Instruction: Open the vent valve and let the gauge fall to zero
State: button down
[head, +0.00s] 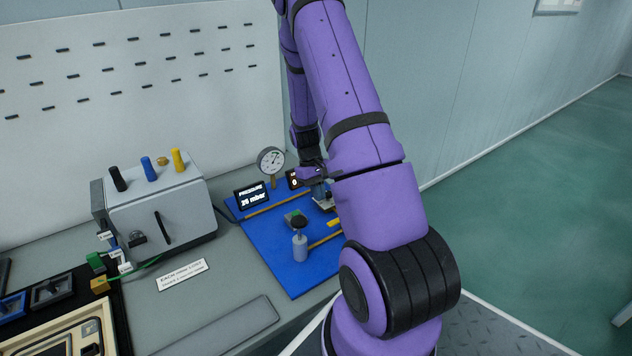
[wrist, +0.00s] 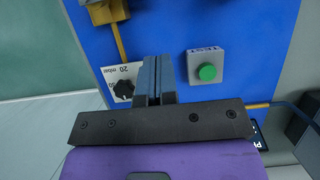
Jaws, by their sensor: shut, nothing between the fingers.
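My gripper (wrist: 156,62) is shut and empty, its fingers over the blue board. In the wrist view a black knob (wrist: 124,91) on a white "20 mbar" label is left of the fingers, and a green button (wrist: 207,73) on a grey box is to their right. In the head view the round gauge (head: 271,160) stands at the board's back; its needle is off to one side, too small to read. The pressure display (head: 252,195) shows about 26 mbar. A grey post with a black top (head: 299,238) stands at the board's front. I cannot tell which part is the vent valve.
The blue board (head: 278,262) has brass-coloured tubes along it. A grey box with black, blue and yellow knobs (head: 160,215) stands to its left. A brass-coloured fitting (wrist: 103,11) is at the wrist view's top. My arm hides the board's right side in the head view.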

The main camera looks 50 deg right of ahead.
jog(key=x, duration=0.3)
jog(key=shift+s+f, duration=0.1)
jog(key=shift+f, duration=0.1)
jog(key=shift+s+a+r, duration=0.1)
jog(key=shift+s+a, duration=0.05)
jog(key=shift+s, duration=0.45)
jog(key=shift+s+a, duration=0.15)
jog(key=shift+s, duration=0.45)
jog(key=shift+s+a, duration=0.15)
jog(key=shift+s, duration=0.55)
